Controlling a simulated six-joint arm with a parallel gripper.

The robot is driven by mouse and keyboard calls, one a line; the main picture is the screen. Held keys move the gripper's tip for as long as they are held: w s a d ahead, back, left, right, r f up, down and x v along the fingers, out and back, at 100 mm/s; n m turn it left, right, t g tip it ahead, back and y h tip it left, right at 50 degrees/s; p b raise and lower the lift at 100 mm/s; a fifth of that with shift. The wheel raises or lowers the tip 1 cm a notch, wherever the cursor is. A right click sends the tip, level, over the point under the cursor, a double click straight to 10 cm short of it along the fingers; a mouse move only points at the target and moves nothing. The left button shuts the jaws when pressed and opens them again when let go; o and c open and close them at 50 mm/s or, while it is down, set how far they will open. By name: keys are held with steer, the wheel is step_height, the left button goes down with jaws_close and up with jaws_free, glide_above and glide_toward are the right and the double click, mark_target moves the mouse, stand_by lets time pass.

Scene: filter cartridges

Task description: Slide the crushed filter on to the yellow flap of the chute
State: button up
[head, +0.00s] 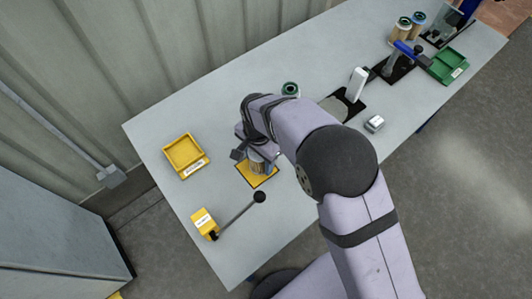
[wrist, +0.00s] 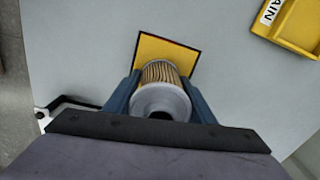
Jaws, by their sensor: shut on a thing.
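The filter (wrist: 160,75) is a tan pleated cartridge with a grey ring-shaped end cap facing the wrist camera. My gripper (wrist: 162,84) is shut on it, with one blue finger along each side. The yellow flap (wrist: 155,47) is a dark-edged yellow square in the bench top; the filter's far end overlaps it in the wrist view. In the head view the filter (head: 258,168) shows below my gripper (head: 257,160), over the yellow flap (head: 268,181). Whether the filter touches the flap, and how crushed it is, I cannot tell.
A labelled yellow tray (head: 202,163) stands left of the flap. A yellow box (head: 204,223) with a black-knobbed lever (head: 239,211) sits in front. A green-topped cartridge (head: 291,90), a white upright piece (head: 357,84), a small grey box (head: 374,123) and a green tray (head: 455,59) stand rightward.

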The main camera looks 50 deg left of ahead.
mark_target(259, 158)
steer(key=shift+s, duration=0.6)
steer(key=o, duration=1.2)
steer(key=shift+r, duration=0.1)
steer(key=shift+r+b, duration=1.2)
steer(key=shift+r, duration=2.4)
